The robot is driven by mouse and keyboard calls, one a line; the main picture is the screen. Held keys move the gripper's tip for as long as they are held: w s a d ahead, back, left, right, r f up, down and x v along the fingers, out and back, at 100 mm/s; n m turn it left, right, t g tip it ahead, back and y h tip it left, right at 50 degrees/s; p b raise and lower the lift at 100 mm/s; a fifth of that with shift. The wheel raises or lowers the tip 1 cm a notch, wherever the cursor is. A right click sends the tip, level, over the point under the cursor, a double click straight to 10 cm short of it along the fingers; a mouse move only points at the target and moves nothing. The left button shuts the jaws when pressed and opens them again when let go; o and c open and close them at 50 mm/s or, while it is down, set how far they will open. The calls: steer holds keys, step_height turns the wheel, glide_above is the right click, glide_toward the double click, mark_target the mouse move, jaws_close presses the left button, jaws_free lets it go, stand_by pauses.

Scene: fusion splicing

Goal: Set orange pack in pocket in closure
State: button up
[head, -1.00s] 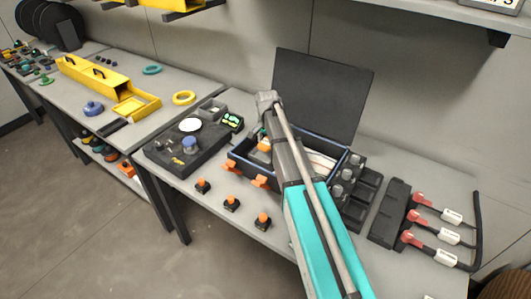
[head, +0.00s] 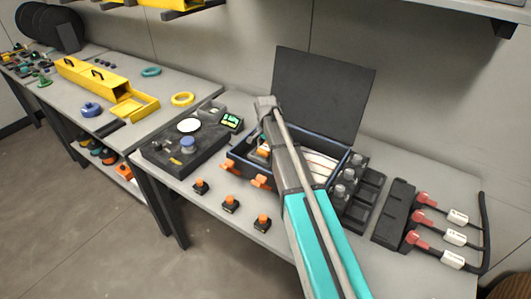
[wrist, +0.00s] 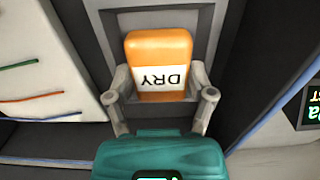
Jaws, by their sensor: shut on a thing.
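The orange pack (wrist: 159,48), with a white DRY label that reads upside down, is between the two fingers of my gripper (wrist: 160,97) in the wrist view. My gripper is shut on it. A grey pocket (wrist: 208,22) frames the pack inside the closure; I cannot tell whether the pack rests on its floor. In the head view, the open closure (head: 346,153) is a dark box with a blue rim and a raised black lid (head: 322,95). The orange pack (head: 263,150) shows at its left inside. My arm hides much of the closure, including the gripper's fingertips.
White trays with coloured fibres (wrist: 35,85) lie beside the pocket. A dark splicer (head: 165,152) with a lit screen (head: 231,121) stands left of the closure. Orange-topped black parts (head: 262,222) line the front edge. Black holders (head: 362,195) and red-ended cables (head: 424,198) are at right.

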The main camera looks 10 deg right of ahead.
mark_target(266, 147)
steer(key=shift+f, duration=0.4)
steer(key=shift+f, duration=0.1)
steer(key=o, duration=1.1)
step_height(266, 147, up, 12)
steer(key=p, duration=1.1)
steer(key=shift+p, duration=0.4)
steer(key=s+n, duration=0.3)
steer(key=s, duration=0.5)
steer(key=s+n, duration=0.3)
steer(key=s, duration=0.6)
steer(key=s+n, duration=0.3)
steer(key=s, duration=0.6)
steer(key=shift+s+a, duration=0.15)
steer(key=shift+a, duration=0.05)
